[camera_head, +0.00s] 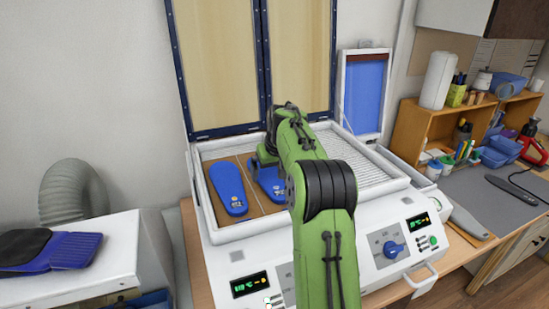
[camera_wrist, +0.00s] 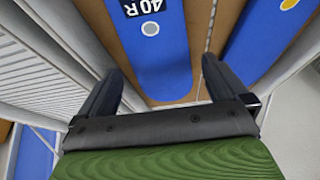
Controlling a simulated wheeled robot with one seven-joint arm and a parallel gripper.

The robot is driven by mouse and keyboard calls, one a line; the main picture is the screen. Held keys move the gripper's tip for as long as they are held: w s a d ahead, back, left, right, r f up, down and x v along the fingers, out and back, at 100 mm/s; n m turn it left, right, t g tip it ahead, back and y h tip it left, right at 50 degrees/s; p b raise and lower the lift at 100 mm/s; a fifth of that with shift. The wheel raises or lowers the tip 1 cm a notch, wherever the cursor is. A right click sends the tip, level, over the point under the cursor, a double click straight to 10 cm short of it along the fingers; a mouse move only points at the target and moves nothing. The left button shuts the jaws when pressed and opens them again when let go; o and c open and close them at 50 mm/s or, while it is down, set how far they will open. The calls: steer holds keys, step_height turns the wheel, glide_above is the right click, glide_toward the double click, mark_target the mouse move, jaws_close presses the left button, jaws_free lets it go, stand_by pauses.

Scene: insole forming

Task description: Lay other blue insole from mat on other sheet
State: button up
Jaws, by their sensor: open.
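Two blue insoles lie side by side on brown sheets in the open heating machine. The left insole (camera_head: 228,188) lies flat in the head view and also shows at the right edge of the wrist view (camera_wrist: 268,40). The other insole (camera_wrist: 155,52), marked 40R, lies flat on its sheet (camera_wrist: 203,20); my arm partly hides it in the head view (camera_head: 270,184). My gripper (camera_wrist: 162,72) is open, its fingers apart above the end of the 40R insole, holding nothing. The grey mat (camera_head: 490,207) on the right bench shows no insole.
The machine's lid (camera_head: 215,70) stands open behind. A bare wire grid (camera_head: 355,165) fills the tray's right side. A small blue panel (camera_head: 364,95) stands upright at the back right. A black tool (camera_head: 510,190) lies on the mat. A hose (camera_head: 72,190) stands at the left.

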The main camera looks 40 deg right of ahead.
steer(key=p+v, duration=0.1)
steer(key=v, duration=1.3)
steer(key=shift+s+p, duration=0.2)
steer(key=shift+p, duration=0.1)
steer(key=shift+a, duration=0.1)
steer(key=s+a+n+b, duration=0.1)
steer(key=s+a, duration=0.5)
steer(key=a, duration=0.3)
steer(key=s+a+n+b, duration=0.1)
steer(key=s+a+b, duration=0.1)
steer(key=s+a, duration=0.5)
steer(key=s+a+f, duration=0.4)
steer(key=s+f, duration=0.2)
steer(key=s, duration=0.1)
steer(key=s+a+f+n+t+y+b, duration=0.1)
steer(key=s+a+f, duration=0.2)
steer(key=s+f, duration=0.4)
steer(key=shift+s+a+f, duration=0.15)
steer(key=shift+s+a, duration=0.2)
steer(key=shift+s, duration=0.2)
